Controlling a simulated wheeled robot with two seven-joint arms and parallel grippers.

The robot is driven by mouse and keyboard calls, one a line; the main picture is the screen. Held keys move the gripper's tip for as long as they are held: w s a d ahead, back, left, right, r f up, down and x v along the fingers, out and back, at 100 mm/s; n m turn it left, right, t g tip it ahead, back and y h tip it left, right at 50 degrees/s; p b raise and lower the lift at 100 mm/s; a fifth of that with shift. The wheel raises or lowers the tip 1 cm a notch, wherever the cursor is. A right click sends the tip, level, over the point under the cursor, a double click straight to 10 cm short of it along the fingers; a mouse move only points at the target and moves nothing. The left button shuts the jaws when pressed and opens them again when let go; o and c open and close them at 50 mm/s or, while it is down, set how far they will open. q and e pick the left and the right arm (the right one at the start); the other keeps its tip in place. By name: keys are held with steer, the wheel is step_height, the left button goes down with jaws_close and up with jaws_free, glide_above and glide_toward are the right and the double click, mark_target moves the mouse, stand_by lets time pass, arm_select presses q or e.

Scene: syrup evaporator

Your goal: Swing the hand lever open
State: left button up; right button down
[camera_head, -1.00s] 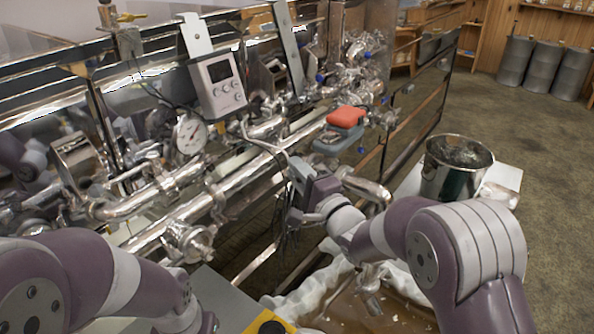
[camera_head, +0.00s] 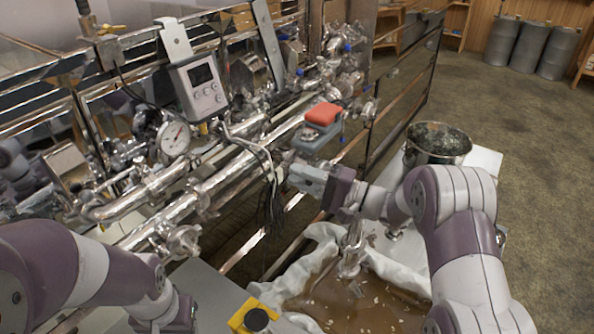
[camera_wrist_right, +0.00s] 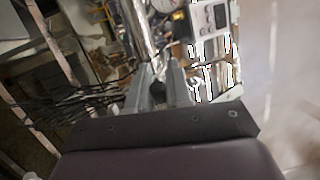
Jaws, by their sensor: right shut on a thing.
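My right gripper (camera_head: 284,170) is at the front of the metal pipework, its arm coming from the right. It is shut on a small dark piece (camera_wrist_right: 158,90), seen between the grey fingers in the right wrist view. This appears to be the grip of the hand lever; most of it is hidden by the fingers. A thin bent rod (camera_head: 245,142) runs from the pipes toward the fingertips; I cannot tell whether it is part of the lever. My left arm comes in at the lower left, and its fingers are not in view.
A grey control box (camera_head: 199,88) and a round gauge (camera_head: 174,138) stand above the pipes. A red-topped grey piece (camera_head: 322,115) sits close behind the gripper. Dark cables (camera_head: 270,205) hang below it. A metal bucket (camera_head: 437,143) stands to the right; the floor beyond is open.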

steer(key=shift+d+r, duration=0.15)
stand_by(0.3)
steer(key=c, duration=1.1)
jaws_free()
steer(key=b+v, duration=0.3)
steer(key=v, duration=0.9)
steer(key=shift+d, duration=0.35)
